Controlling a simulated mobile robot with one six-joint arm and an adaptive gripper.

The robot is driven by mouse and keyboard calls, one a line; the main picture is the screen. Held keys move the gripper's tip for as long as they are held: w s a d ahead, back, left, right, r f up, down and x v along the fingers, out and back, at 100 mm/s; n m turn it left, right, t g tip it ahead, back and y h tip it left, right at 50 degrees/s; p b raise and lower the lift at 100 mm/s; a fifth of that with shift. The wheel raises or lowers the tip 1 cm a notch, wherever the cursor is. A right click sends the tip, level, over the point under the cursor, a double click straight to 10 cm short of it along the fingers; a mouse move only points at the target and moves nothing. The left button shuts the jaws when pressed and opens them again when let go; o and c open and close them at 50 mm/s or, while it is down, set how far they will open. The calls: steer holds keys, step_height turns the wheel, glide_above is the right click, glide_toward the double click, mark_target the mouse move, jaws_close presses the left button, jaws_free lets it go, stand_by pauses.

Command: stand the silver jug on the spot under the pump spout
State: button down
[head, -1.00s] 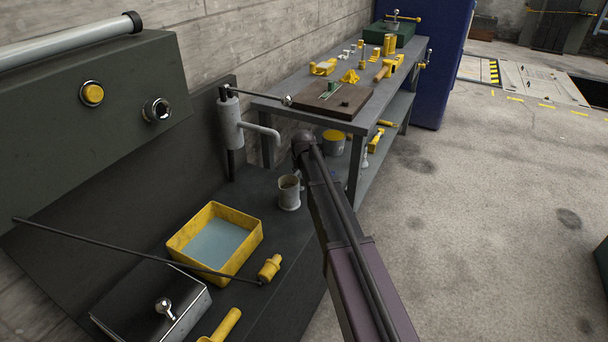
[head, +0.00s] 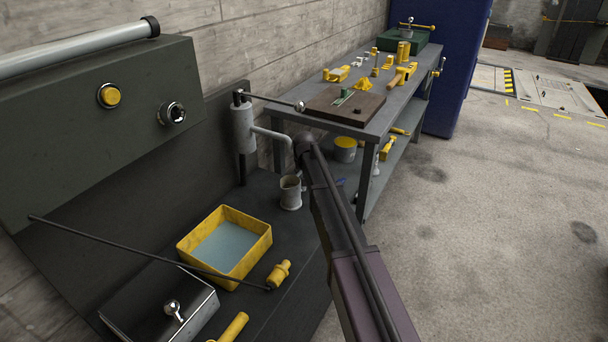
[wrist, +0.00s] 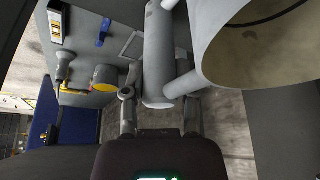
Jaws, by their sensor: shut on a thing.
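The silver jug (head: 291,193) is upright, just right of and below the pump spout (head: 272,134) in the head view. In the wrist view the jug's open mouth (wrist: 270,50) fills the upper right, with its inside empty of anything I can make out. Its handle (wrist: 157,50) runs between the fingers of my gripper (wrist: 158,100), which is shut on it. The marked spot is not discernible.
A yellow tray (head: 262,250) of pale liquid, a yellow fitting (head: 280,274) and a long thin rod (head: 130,250) lie nearer on the bench. The pump body (head: 243,130) stands against the back panel. A worktable (head: 380,125) with tools is close behind.

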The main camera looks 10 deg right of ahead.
steer(key=shift+c, duration=1.6)
jaws_free()
